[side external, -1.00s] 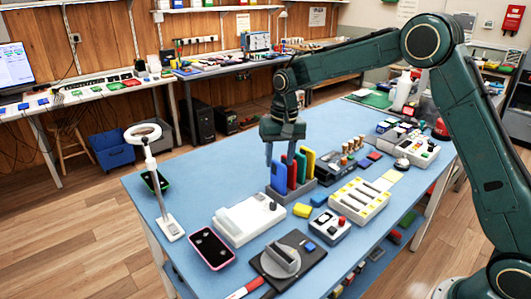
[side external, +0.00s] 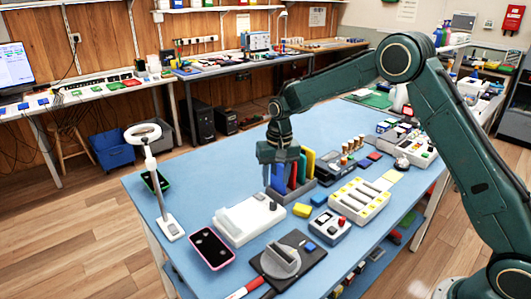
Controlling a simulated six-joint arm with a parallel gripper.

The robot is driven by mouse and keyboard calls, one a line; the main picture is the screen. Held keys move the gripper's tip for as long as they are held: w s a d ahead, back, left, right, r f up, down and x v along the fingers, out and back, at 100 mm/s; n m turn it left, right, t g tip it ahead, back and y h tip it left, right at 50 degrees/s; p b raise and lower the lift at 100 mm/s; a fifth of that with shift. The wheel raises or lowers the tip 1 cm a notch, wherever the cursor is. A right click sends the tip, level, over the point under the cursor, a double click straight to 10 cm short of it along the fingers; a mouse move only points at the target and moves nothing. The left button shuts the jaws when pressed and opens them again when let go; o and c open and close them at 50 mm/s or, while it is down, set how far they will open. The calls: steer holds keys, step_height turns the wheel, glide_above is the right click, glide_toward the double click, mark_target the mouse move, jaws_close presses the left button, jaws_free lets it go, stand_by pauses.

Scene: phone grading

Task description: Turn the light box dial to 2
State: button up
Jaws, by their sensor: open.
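The white light box (side external: 240,222) lies on the blue table, in front of and left of the upright rack. A small dark knob (side external: 272,206) at its right end looks like the dial. Its number marks are too small to read. My gripper (side external: 280,182) points down with its fingers apart and empty. In the picture it is above and slightly behind the dial end, overlapping the rack's coloured slabs. I cannot tell its exact height or whether it touches a slab.
A grey rack (side external: 287,196) holds upright blue, red and yellow slabs (side external: 308,162). A ring lamp (side external: 150,165) stands at left. A pink-edged phone (side external: 212,248), a black plate with a grey fixture (side external: 281,262) and a button box (side external: 330,227) lie nearby.

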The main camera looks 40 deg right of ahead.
mark_target(274, 203)
steer(key=f, duration=0.8)
steer(key=shift+w+a+f, duration=0.1)
steer(key=shift+a+f, duration=0.1)
jaws_close()
